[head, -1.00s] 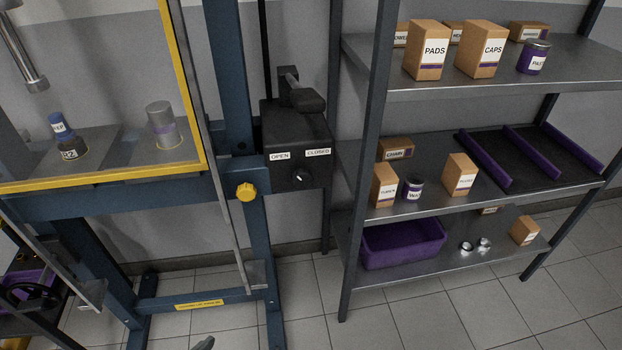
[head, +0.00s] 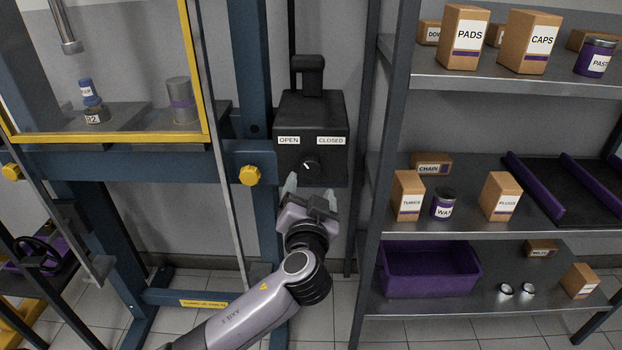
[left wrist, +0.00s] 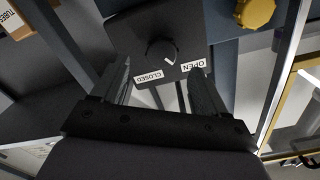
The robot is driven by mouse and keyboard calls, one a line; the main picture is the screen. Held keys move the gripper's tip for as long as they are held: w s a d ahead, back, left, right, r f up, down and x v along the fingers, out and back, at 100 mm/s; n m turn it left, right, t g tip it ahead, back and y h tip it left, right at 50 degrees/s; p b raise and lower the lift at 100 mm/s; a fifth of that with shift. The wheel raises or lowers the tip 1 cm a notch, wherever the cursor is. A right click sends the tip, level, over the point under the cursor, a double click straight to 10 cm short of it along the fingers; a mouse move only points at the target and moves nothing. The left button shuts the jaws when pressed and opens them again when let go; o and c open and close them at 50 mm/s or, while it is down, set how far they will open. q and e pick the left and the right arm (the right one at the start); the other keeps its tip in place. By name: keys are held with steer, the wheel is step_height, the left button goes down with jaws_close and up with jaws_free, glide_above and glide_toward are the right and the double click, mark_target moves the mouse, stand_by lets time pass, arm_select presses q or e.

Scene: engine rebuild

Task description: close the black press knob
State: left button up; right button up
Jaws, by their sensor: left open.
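The black press knob (head: 309,165) is on the front of a black control box (head: 311,110), below the OPEN label (head: 289,141) and CLOSED label (head: 331,141). Its white mark points up and left, toward OPEN. The knob also shows in the left wrist view (left wrist: 160,51), with its mark toward the OPEN label. My left gripper (head: 311,190) is open and empty, just below and in front of the knob. In the left wrist view its two fingers (left wrist: 161,70) are spread to either side of the knob's line, apart from it. My right gripper is not in view.
The blue press frame with a yellow-edged guard (head: 195,80) stands left of the box. A yellow knob (head: 250,175) sits on the frame close by. A metal shelf (head: 440,225) with boxes, cans and a purple bin (head: 430,270) stands to the right.

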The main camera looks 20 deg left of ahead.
mark_target(311, 170)
arm_select(q)
steer(key=shift+w+a+r, duration=0.2)
steer(key=shift+w+r, duration=0.1)
steer(key=shift+w, duration=0.3)
steer(key=shift+x, duration=3)
steer(key=shift+f, duration=0.1)
steer(key=c, duration=1)
